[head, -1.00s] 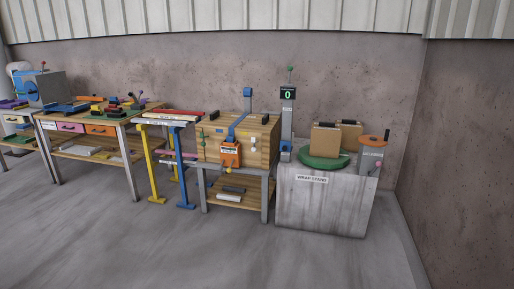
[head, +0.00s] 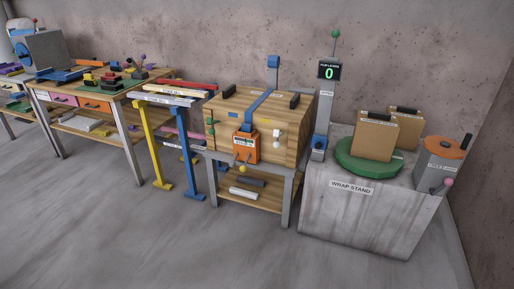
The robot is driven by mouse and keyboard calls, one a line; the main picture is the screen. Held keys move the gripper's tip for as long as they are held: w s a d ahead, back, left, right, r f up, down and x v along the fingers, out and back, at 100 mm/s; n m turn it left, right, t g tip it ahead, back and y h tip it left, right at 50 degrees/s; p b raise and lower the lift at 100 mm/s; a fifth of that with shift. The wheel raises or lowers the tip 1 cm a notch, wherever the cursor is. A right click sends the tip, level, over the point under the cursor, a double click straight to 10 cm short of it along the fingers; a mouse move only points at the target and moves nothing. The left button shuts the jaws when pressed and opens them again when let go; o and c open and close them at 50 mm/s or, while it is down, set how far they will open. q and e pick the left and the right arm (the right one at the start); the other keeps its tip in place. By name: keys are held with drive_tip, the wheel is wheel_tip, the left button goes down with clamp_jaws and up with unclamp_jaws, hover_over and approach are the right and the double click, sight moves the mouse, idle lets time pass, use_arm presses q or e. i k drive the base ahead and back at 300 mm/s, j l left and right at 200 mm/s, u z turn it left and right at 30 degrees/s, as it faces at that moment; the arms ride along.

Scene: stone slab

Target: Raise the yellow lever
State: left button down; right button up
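A small yellow knob (head: 242,169) shows just below the orange device (head: 246,147) on the front of the wooden crate (head: 222,108), near the middle of the head view. It looks like the end of the yellow lever, pointing downward; its shaft is too small to make out clearly. A blue strap (head: 258,103) runs over the crate down to the orange device. Neither of my grippers is in view.
Right of the crate stands the grey wrap stand (head: 335,215) with a green turntable (head: 352,160) and boxes. A table with yellow (head: 151,145) and blue (head: 192,170) legs stands left of the crate. The floor (head: 150,240) in front is clear.

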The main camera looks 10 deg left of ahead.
sight(243, 168)
drive_tip(key=i, duration=2.3)
drive_tip(key=u, duration=0.25)
